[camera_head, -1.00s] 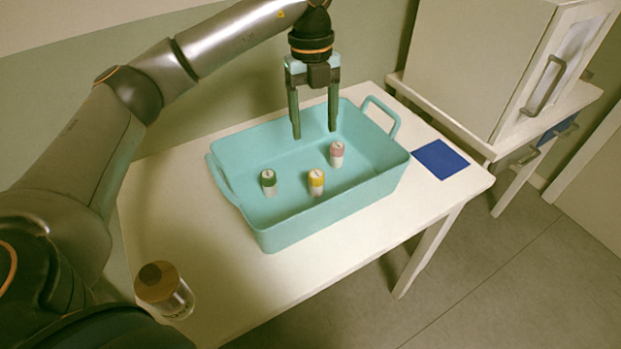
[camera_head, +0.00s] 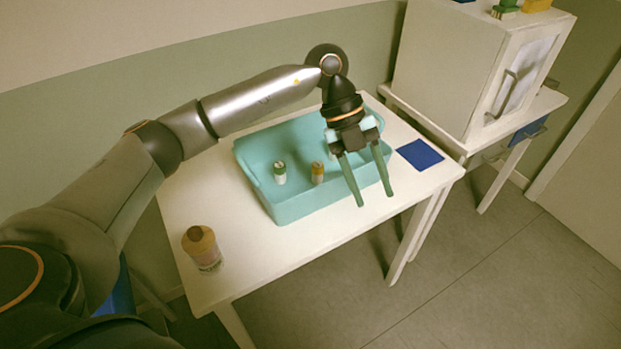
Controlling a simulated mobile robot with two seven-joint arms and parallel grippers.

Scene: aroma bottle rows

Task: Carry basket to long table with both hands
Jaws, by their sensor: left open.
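The teal basket (camera_head: 300,205) stands on a white table (camera_head: 195,270). In it stand a bottle with a green cap (camera_head: 280,173) and a bottle with a yellow-orange cap (camera_head: 317,173). The basket's right part is hidden behind my left gripper (camera_head: 375,199). The gripper is open and empty, its fingers pointing down in front of the basket's right front side. I cannot tell whether it touches the rim. My right gripper is not in view.
A bottle with a brown cap (camera_head: 202,248) stands at the table's left front. A blue square (camera_head: 419,154) lies at the table's right end. A white cabinet (camera_head: 465,75) stands on another table at the right. Floor is clear at the front right.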

